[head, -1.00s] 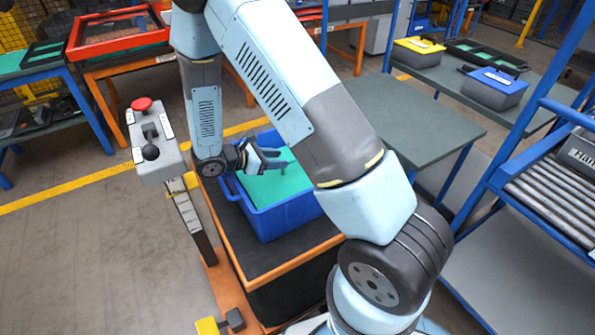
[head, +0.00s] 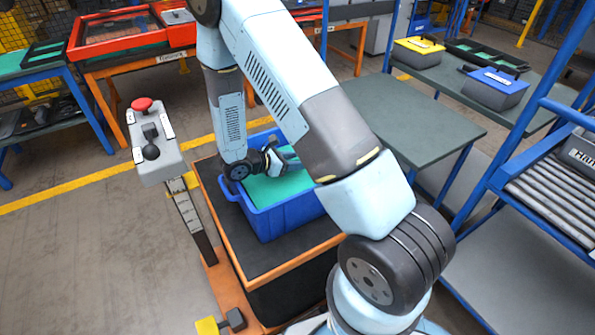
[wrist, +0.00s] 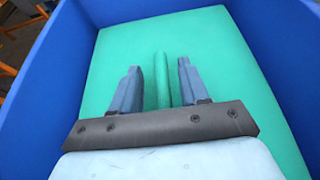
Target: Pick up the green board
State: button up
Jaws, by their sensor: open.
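The green board (head: 262,191) lies in the blue bin (head: 272,221). In the wrist view the green board (wrist: 221,58) fills most of the bin floor. A thin upright green piece (wrist: 162,80) stands between my fingers; I cannot tell if it is part of the board. My gripper (wrist: 160,78) is open, with one finger on each side of that piece and a gap on both sides. In the head view my gripper (head: 290,160) is inside or just above the bin, partly hidden by my arm.
The bin stands on a dark-topped orange cart (head: 270,262). A post with a red button (head: 142,104) stands to its left. A bare grey table (head: 420,118) is to the right. Blue bin walls (wrist: 268,50) surround the gripper closely.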

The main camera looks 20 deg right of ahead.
grip_shut()
dwell(0.4)
